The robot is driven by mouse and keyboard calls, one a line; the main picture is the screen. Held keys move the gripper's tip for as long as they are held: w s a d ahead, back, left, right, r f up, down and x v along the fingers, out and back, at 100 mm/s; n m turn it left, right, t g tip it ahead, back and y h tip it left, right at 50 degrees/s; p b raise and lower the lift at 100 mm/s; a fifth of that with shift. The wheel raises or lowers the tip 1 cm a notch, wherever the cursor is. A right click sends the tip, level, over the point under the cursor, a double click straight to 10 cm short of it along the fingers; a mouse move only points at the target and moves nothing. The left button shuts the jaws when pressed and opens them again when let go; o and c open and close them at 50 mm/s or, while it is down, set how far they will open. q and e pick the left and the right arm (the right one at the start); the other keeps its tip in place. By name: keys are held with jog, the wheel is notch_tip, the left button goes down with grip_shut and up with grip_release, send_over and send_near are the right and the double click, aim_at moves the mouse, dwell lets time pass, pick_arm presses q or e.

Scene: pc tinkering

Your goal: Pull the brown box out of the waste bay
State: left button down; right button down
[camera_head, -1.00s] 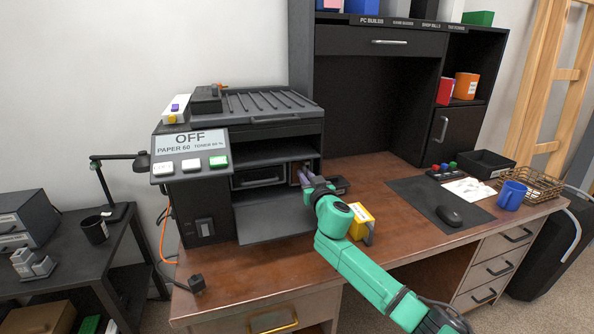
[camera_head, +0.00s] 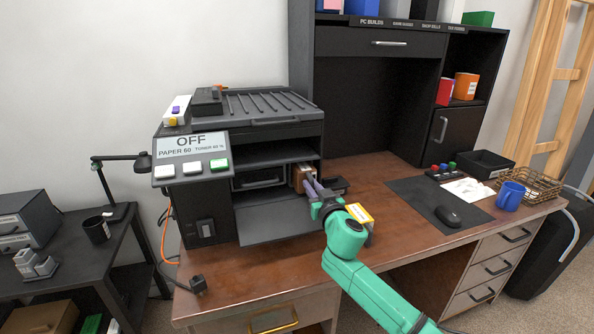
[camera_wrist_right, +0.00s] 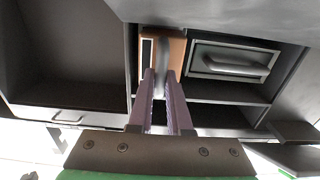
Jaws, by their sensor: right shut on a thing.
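The brown box (camera_head: 301,178) sits at the right side of the black printer's (camera_head: 255,105) front opening, in the narrow bay, and its front end stands out of it. In the right wrist view the box (camera_wrist_right: 178,48) shows its brown face with a black label on the left and a grey strip in the middle. My right gripper (camera_head: 311,184) reaches the box from the front right and is shut on it. Its two purple fingers (camera_wrist_right: 160,75) close at the grey strip, partly hiding the contact. My left gripper is not in view.
A grey-handled drawer (camera_head: 259,177) lies left of the box, above a flat black output tray (camera_head: 270,218). A yellow box (camera_head: 359,212) stands on the desk beside my right arm. The desk front is clear.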

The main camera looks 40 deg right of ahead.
jog(key=p+v, duration=0.1)
jog(key=v, duration=1)
dwell(0.9)
jog(key=shift+s, duration=0.15)
